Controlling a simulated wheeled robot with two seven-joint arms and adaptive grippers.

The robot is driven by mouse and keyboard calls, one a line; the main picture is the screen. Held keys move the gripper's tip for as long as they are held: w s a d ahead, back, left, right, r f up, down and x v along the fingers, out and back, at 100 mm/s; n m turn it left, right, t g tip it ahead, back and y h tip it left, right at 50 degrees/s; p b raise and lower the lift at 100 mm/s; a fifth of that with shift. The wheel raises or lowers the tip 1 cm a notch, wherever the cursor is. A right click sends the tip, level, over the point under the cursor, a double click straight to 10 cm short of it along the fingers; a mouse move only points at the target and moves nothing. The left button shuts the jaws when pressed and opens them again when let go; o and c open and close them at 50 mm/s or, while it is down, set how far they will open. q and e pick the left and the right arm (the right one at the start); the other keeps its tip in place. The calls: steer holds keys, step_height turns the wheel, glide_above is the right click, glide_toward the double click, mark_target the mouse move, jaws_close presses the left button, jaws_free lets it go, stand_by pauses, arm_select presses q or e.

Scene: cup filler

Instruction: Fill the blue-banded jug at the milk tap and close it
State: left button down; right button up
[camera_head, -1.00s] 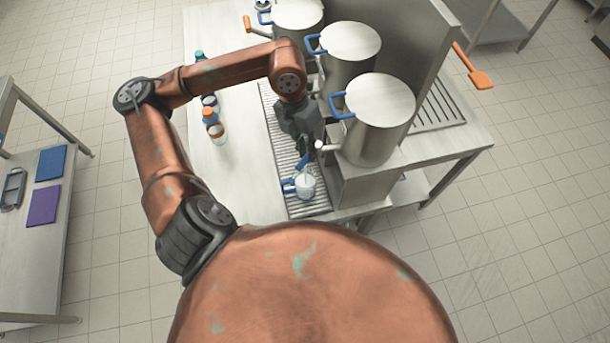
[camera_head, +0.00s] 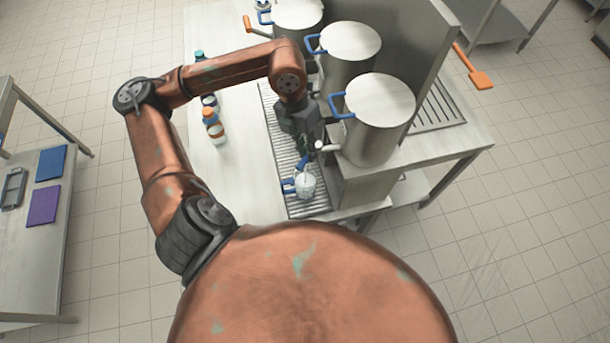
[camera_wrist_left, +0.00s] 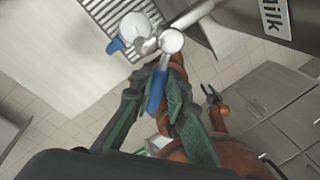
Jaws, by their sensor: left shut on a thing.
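The blue-banded jug (camera_head: 306,188) stands upright on the drip grate below the tap of the nearest steel urn, its blue handle to the left. The jug also shows in the left wrist view (camera_wrist_left: 137,25), with white inside it. The milk tap (camera_head: 328,146) has a white-capped top (camera_wrist_left: 171,41) and a blue lever (camera_wrist_left: 156,92). My left gripper (camera_wrist_left: 166,88) is shut on this lever, its green fingers on either side. In the head view my left gripper (camera_head: 304,145) is partly hidden by its wrist. A small dark shape in the left wrist view may be my right gripper; its jaws are unclear.
The nearest urn (camera_head: 375,130) carries a milk label (camera_wrist_left: 274,14). Two more urns stand behind it. Bottles (camera_head: 215,128) stand left of the drip grate (camera_head: 291,150). The counter (camera_head: 238,180) is clear in front of them. A side table (camera_head: 40,245) stands far left.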

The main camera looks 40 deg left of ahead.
arm_select(q)
steer(key=shift+w, duration=0.1)
steer(key=n, duration=0.1)
steer(key=d+n, duration=0.1)
steer(key=n, duration=0.1)
steer(key=shift+t+b, duration=0.3)
steer(key=shift+b, duration=0.05)
steer(key=shift+d+n, duration=0.15)
steer(key=shift+n, duration=0.15)
steer(key=shift+w+d+n, duration=0.15)
steer(key=shift+d+n, duration=0.25)
steer(key=shift+n, duration=0.6)
steer(key=shift+t+b, duration=0.3)
stand_by(2.4)
